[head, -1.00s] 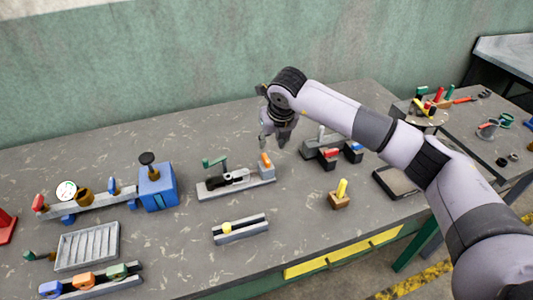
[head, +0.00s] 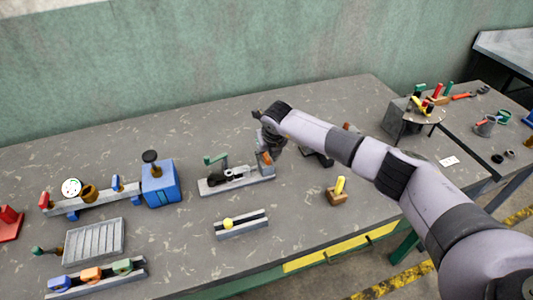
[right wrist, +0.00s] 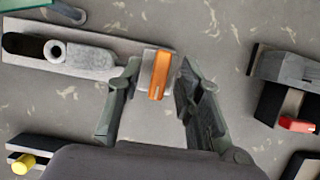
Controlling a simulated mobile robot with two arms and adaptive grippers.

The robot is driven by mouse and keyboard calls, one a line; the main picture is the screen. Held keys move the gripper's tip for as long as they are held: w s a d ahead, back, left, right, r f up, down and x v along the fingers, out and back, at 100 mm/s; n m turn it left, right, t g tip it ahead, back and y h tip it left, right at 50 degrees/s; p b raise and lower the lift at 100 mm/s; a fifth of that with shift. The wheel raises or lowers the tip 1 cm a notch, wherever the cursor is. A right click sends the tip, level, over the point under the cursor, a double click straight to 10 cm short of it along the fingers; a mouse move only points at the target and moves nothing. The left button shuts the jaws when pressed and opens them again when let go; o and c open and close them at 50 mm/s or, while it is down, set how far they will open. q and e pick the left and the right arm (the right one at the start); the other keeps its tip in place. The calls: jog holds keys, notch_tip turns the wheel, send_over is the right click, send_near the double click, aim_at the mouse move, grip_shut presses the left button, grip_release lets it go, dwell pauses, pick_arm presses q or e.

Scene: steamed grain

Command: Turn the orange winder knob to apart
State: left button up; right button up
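The orange winder knob (right wrist: 159,75) stands on a pale block at the end of a long grey fixture (right wrist: 92,58). The knob lies lengthwise between the fingers in the right wrist view. In the head view the knob (head: 267,158) is partly hidden by my right gripper (head: 263,151), which is low at the fixture's right end. My right gripper (right wrist: 160,80) is open, one finger on each side of the knob, with visible gaps. I cannot tell how far the fingertips are above the block. My left gripper is not in view.
A green-handled lever (head: 215,159) rises from the same fixture. A blue box (head: 160,184) stands to the left, a rail with a yellow ball (head: 228,224) in front, and a wooden block with a yellow peg (head: 339,187) to the right. The bench behind is clear.

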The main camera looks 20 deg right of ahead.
grip_shut()
dwell(0.4)
jog(key=shift+f+n+b, duration=0.15)
jog(key=shift+n+b, duration=0.25)
jog(key=shift+b, duration=0.35)
jog(key=n+y+b, duration=0.1)
jog(key=n+b, duration=0.3)
jog(key=b, duration=0.1)
jog(key=n+g+y+b, duration=0.1)
jog(key=n+y+b, duration=0.1)
jog(key=n+b, duration=0.3)
jog(key=shift+w+d+g+b, duration=0.2)
jog(key=shift+g+b, duration=0.1)
jog(key=shift+b, duration=0.3)
jog(key=n+g+y+b, duration=0.1)
jog(key=n+b, duration=0.1)
jog(key=n, duration=0.2)
jog(key=shift+w+r+n+g+b, duration=0.15)
jog(key=shift+n+g+b, duration=0.85)
jog(key=shift+n, duration=1)
